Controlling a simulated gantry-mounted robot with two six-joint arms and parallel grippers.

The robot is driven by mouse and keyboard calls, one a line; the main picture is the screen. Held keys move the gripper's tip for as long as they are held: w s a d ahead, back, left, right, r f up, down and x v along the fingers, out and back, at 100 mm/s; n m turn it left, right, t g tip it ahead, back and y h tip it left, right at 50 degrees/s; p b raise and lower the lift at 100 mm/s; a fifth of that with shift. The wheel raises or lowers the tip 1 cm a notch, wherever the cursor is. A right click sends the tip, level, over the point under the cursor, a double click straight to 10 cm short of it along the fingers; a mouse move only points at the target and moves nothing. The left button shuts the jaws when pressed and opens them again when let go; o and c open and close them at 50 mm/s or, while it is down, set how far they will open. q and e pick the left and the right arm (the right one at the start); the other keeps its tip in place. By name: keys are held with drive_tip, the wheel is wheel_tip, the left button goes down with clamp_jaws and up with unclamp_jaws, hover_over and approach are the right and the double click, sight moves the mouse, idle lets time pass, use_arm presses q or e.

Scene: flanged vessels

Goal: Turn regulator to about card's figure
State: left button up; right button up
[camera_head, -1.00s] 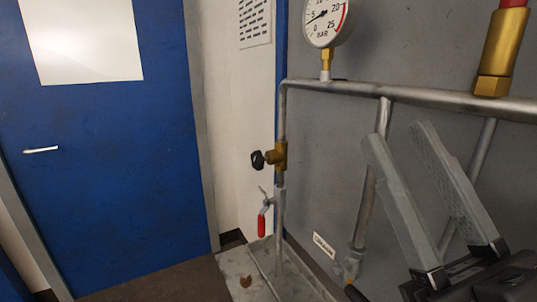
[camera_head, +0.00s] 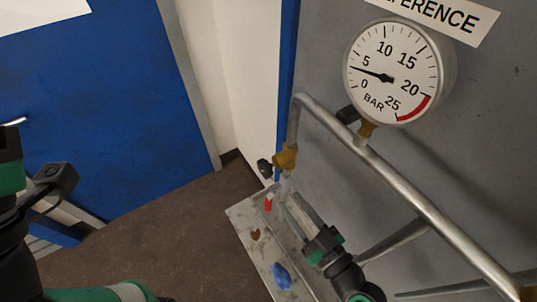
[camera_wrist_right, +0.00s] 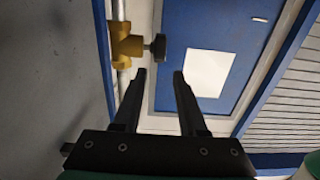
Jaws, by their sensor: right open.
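The brass regulator (camera_head: 286,157) sits on the vertical pipe in the head view, with its black knob (camera_head: 264,167) facing left. Both show in the wrist view, the brass body (camera_wrist_right: 124,46) at left and the knob (camera_wrist_right: 157,47) beyond my fingertips. The gauge (camera_head: 405,62) has its needle between 0 and 5 bar. A card (camera_head: 440,18) reading "…FERENCE" is cut off at the top; no figure shows on it. My right gripper (camera_head: 290,203) is open and empty below the regulator, apart from the knob. My left gripper (camera_head: 58,185) is at the left edge, its jaw gap unclear.
A metal pipe (camera_head: 425,205) runs diagonally in front of the grey panel. A tray (camera_head: 240,216) with a blue cloth (camera_head: 281,275) lies below. The floor before the blue door (camera_head: 120,110) is clear.

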sight(271, 175)
drive_tip(key=x, duration=1.1)
drive_tip(key=shift+w+a, duration=0.1)
drive_tip(key=shift+w, duration=0.1)
clamp_jaws()
